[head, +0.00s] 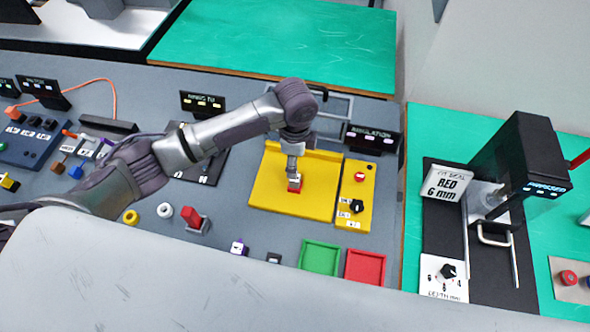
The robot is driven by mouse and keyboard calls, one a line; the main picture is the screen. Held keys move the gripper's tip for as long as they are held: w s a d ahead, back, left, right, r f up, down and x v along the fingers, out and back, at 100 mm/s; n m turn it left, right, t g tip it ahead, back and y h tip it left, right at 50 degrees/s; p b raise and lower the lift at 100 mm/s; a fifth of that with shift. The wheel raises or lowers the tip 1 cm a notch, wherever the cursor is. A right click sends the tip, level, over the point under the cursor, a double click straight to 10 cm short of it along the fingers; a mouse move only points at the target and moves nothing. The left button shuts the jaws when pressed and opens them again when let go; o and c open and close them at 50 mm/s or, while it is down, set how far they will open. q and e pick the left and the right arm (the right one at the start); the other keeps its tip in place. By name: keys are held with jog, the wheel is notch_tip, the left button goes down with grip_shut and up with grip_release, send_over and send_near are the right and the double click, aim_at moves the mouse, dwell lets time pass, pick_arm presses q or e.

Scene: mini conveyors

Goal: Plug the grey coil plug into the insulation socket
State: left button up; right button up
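My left arm reaches in from the left, and its gripper (293,172) points down over the yellow insulation plate (265,195). The fingers are small here, and I cannot tell whether they are open or shut. A small red piece with some white (295,186) is directly at the fingertips on the plate. I cannot tell whether it is held or is part of the socket. The insulation sign (371,136) stands behind. A yellow panel (354,195) with a red button and black knob is beside the plate. I cannot make out the grey coil plug. My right gripper is not in view.
A green tray (320,256) and a red tray (366,265) lie in front of the plate. A red block on a grey stand (193,218), a white ring (165,210) and a yellow ring (131,216) are left. A black machine (520,160) stands right.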

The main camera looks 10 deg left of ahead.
pick_arm(q)
jog(key=shift+r, duration=1.75)
jog(key=shift+s+f, duration=0.15)
